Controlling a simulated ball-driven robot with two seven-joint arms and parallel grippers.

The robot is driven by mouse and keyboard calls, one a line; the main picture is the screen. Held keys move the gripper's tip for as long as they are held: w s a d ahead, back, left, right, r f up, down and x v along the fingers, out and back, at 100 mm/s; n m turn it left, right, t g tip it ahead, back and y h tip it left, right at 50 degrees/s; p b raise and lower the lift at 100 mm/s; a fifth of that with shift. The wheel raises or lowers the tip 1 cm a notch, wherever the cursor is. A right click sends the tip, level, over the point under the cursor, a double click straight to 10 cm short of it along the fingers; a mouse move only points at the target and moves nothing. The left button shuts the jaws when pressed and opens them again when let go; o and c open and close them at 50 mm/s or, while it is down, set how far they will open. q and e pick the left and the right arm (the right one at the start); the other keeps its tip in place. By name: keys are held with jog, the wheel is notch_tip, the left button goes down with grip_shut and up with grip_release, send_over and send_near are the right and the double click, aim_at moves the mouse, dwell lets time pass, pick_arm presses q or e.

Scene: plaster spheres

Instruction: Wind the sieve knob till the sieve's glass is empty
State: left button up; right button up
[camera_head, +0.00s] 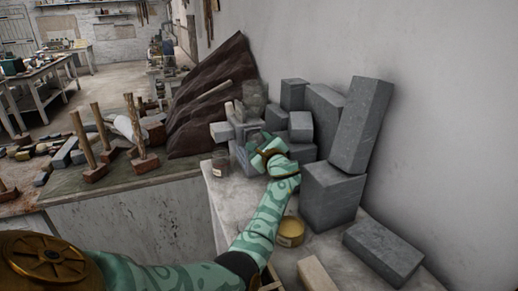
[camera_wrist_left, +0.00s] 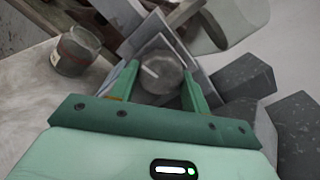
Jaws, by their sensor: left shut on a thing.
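The sieve (camera_head: 222,132) stands on the pale bench against the wall, a grey box-like body with a see-through glass (camera_head: 254,94) on top. How much is in the glass is too dim to tell. My left gripper (camera_head: 258,142) reaches its near side and covers part of it. In the left wrist view, the gripper's two green fingers (camera_wrist_left: 160,84) are shut on a round grey knob (camera_wrist_left: 157,72), one finger at each side. The knob has a short pale mark on its face. My right gripper is in neither view.
A small labelled glass jar (camera_head: 220,164) stands left of the sieve; it also shows in the left wrist view (camera_wrist_left: 76,52). Grey blocks (camera_head: 334,196) crowd the right. A yellow tin (camera_head: 291,232) and a pale wooden block (camera_head: 316,275) stand nearer me.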

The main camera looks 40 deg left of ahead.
pick_arm(q)
jog(key=shift+f+n+b, duration=0.2)
jog(key=shift+n+b, duration=0.5)
jog(key=shift+n, duration=0.4)
jog(key=shift+r+n+b, duration=0.1)
jog(key=shift+n+b, duration=0.35)
jog(key=shift+n, duration=0.25)
jog(key=shift+r, duration=0.1)
jog(key=o, duration=0.8)
jog(key=shift+o, duration=0.9)
